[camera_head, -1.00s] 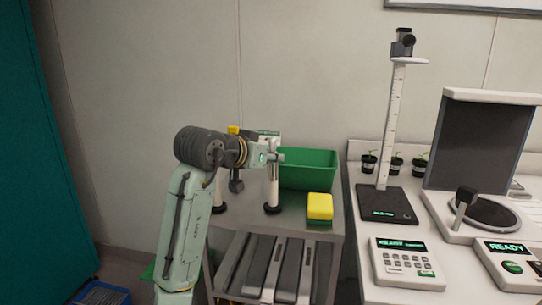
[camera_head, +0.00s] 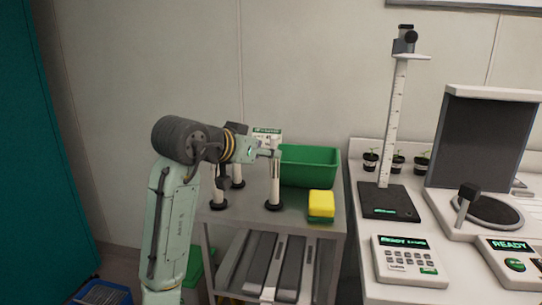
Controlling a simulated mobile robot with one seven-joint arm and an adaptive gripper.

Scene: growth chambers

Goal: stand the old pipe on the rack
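Several white upright tubes with black round feet stand on the grey metal cart top (camera_head: 330,229). The right one (camera_head: 275,187) has its upper end at my gripper (camera_head: 273,154). One stands at the left (camera_head: 218,190) and one behind my wrist (camera_head: 238,170). I cannot tell which of them is the old pipe, or which part is the rack. My gripper comes in from the left at the right tube's top; its fingers are too small to show whether they grip the tube.
A green bin (camera_head: 310,168) and a yellow-green sponge (camera_head: 321,206) are on the cart, right of the tube. Dark bars fill the lower shelf. The white instrument bench (camera_head: 368,240) stands close at right.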

